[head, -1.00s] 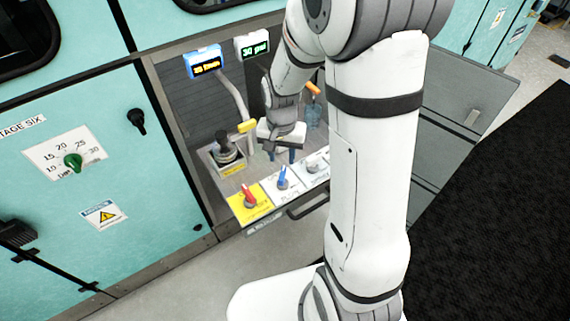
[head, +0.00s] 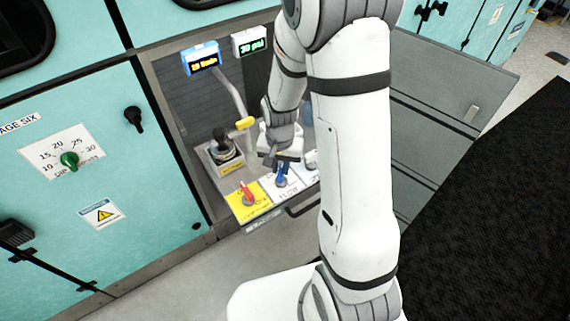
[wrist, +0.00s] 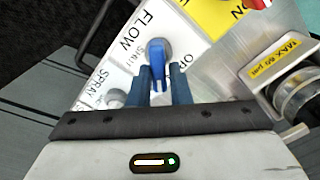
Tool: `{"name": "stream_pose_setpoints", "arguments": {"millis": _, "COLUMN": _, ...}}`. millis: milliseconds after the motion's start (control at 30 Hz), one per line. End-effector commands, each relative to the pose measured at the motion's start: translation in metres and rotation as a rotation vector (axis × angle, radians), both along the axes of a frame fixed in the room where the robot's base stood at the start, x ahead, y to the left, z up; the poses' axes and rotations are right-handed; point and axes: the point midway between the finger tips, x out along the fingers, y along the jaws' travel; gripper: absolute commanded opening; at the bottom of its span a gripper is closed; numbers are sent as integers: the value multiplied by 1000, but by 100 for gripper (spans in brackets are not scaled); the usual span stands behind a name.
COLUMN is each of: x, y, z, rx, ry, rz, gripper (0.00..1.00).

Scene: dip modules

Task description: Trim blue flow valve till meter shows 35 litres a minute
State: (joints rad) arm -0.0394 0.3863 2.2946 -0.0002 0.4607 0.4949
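The blue flow valve (head: 282,182) sits on a white panel marked FLOW, on the pull-out control shelf. In the wrist view its blue handle (wrist: 158,54) points down the picture, toward my gripper (wrist: 161,74). My gripper's two dark blue fingers are apart, one on each side of the handle's near end; contact is not clear. In the head view my gripper (head: 282,168) is right over the valve and partly hides it. The blue-framed meter (head: 203,60) shows lit yellow digits, seemingly in the twenties with l/min, too small to read surely.
A red valve (head: 247,192) on a yellow panel lies left of the blue one. A white-framed psi meter (head: 250,42) reads about 30. Another valve (wrist: 115,97), by the SPRAY label, is close beside my gripper.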

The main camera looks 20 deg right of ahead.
Motion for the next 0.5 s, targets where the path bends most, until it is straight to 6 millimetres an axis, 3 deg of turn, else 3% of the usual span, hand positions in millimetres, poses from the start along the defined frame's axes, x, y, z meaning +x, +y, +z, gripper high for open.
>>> {"name": "stream_pose_setpoints", "arguments": {"millis": 200, "x": 0, "y": 1, "z": 0, "rx": 0, "ry": -1, "rz": 0, "gripper": 0}}
{"name": "stream_pose_setpoints", "arguments": {"millis": 500, "x": 1, "y": 1, "z": -1, "rx": 1, "ry": -3, "rz": 79, "gripper": 0}}
